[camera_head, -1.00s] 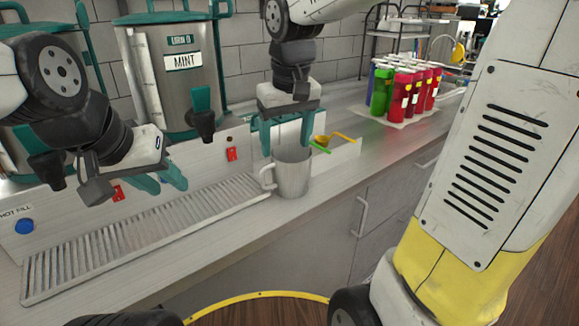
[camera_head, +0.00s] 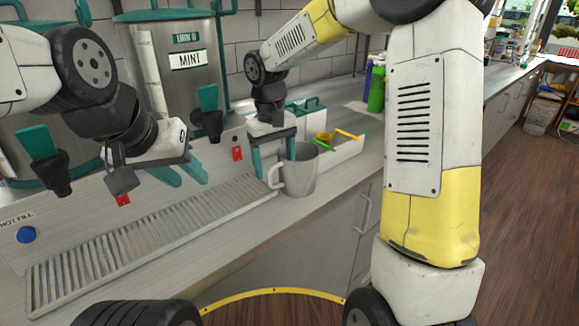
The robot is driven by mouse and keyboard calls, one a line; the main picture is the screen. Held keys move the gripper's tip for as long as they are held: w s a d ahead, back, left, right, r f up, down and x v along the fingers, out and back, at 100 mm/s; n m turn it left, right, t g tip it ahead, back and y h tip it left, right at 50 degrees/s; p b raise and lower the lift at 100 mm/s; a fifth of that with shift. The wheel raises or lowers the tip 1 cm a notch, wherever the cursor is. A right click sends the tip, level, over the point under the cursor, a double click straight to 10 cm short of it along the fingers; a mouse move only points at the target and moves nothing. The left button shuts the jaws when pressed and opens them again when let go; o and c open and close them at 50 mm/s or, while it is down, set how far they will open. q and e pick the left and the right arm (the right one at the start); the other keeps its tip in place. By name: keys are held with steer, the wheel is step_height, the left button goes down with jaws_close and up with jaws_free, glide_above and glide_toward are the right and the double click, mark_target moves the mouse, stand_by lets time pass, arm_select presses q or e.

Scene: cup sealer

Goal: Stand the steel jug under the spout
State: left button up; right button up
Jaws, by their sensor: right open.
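The steel jug (camera_head: 301,172) stands upright on the counter just past the right end of the slotted drip tray (camera_head: 150,232), its handle to the left. My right gripper (camera_head: 273,160) is open at the jug's handle side, its fingers pointing down; I cannot tell whether they touch the jug. My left gripper (camera_head: 184,175) is open and empty above the drip tray. The MINT urn (camera_head: 185,85) has a black spout (camera_head: 208,126) with a teal lever, above the back of the tray. Another black spout (camera_head: 55,178) with a teal lever is at the left.
A white bin (camera_head: 345,153) with yellow and green scoops stands right behind the jug. A teal-handled box (camera_head: 308,118) and green bottle (camera_head: 376,88) are farther back. Red switches (camera_head: 237,154) and a blue button (camera_head: 26,234) line the front panel. Counter front by the jug is narrow.

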step_height(320, 180, down, 6)
steer(key=shift+d+r, duration=0.1)
steer(key=shift+c, duration=0.2)
jaws_close()
